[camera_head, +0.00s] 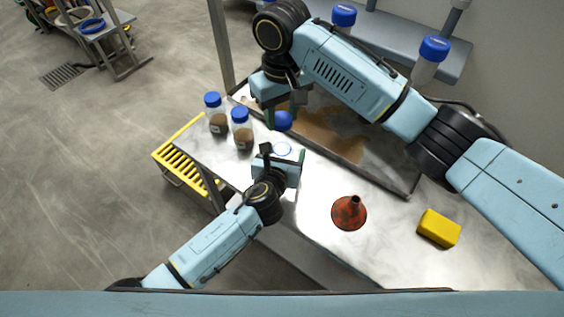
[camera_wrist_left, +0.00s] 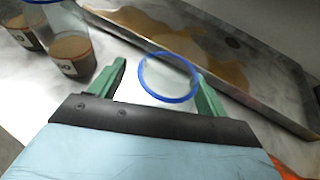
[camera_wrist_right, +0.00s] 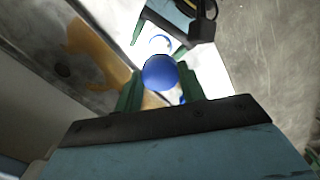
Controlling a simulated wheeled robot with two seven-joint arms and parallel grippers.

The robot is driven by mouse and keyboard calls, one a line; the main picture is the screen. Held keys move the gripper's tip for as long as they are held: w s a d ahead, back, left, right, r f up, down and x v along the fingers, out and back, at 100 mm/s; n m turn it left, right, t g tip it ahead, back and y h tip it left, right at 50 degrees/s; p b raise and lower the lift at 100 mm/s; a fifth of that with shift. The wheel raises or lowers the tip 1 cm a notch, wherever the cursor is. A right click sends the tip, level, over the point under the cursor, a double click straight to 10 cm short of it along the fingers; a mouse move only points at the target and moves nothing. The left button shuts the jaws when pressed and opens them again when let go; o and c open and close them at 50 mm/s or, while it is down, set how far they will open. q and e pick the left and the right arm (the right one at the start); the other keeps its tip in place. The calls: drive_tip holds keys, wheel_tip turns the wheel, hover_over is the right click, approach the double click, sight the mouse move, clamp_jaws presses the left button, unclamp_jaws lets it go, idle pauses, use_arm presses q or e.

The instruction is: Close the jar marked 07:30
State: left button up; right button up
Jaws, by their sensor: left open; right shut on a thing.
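A blue lid (camera_head: 283,121) is held by my right gripper (camera_head: 281,116), which is shut on it; the right wrist view shows the lid (camera_wrist_right: 158,72) between the fingertips. An open clear jar with a blue rim (camera_head: 283,149) stands below and near it on the metal table. My left gripper (camera_head: 279,163) is open around this jar; the left wrist view shows the rim (camera_wrist_left: 168,77) between its fingers. The lid is apart from the rim. Two jars with blue lids and brown contents (camera_head: 217,122) (camera_head: 242,137) stand to the left. No time marking is readable.
A rust-red funnel (camera_head: 349,213) and a yellow block (camera_head: 438,229) are on the table's right part. A stained metal tray (camera_head: 376,182) lies behind. A yellow rack (camera_head: 178,158) is at the left edge. Blue-lidded jars (camera_head: 431,60) stand on the back shelf.

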sight(282, 130)
use_arm(q)
drive_tip(key=shift+c, duration=0.5)
drive_tip(key=c, duration=1.4)
use_arm(e)
drive_tip(key=shift+f, duration=2.5)
drive_tip(key=shift+f, duration=0.85)
drive_tip(key=shift+f, duration=0.55)
